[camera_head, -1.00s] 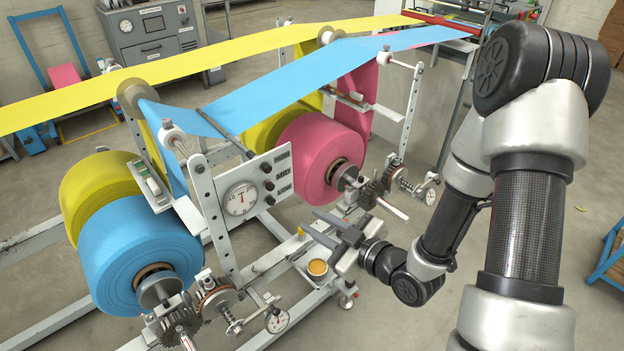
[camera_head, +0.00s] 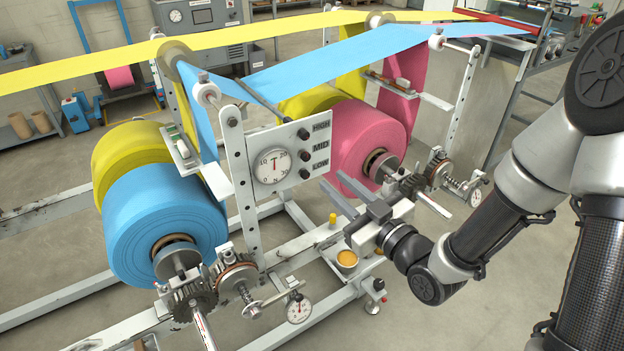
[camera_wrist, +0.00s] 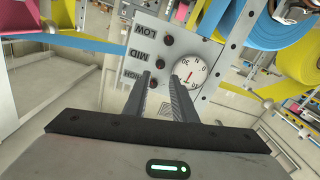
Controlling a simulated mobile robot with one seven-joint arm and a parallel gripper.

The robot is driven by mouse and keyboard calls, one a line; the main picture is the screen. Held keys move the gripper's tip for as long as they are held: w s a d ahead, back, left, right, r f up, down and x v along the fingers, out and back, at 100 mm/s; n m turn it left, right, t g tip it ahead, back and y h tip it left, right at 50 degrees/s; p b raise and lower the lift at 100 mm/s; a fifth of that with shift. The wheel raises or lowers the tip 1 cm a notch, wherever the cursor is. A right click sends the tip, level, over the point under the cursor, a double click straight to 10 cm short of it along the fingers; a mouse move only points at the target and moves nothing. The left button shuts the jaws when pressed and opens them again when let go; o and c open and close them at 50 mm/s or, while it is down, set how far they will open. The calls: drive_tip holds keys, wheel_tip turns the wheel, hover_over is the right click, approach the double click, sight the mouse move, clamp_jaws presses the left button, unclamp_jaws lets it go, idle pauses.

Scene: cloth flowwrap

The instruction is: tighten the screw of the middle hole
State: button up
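A white panel (camera_head: 262,187) stands upright on the machine, with a round dial (camera_head: 272,166) at its left. Three dark screw heads run down its right side beside the labels HIGH, MID and LOW. In the wrist view the fingers (camera_wrist: 163,75) point toward the panel near HIGH and the dial. How far the screws are turned in is unclear.
The blue roll (camera_head: 165,225) is at left, the pink roll (camera_head: 365,148) behind my gripper. A shaft with gears (camera_head: 420,183) lies close on the right. Blue film (camera_head: 350,58) passes above.

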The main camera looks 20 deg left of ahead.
sight(307, 158)
drive_tip(key=b+x, duration=0.2)
drive_tip(key=x, duration=0.8)
drive_tip(key=shift+b, duration=0.35)
clamp_jaws()
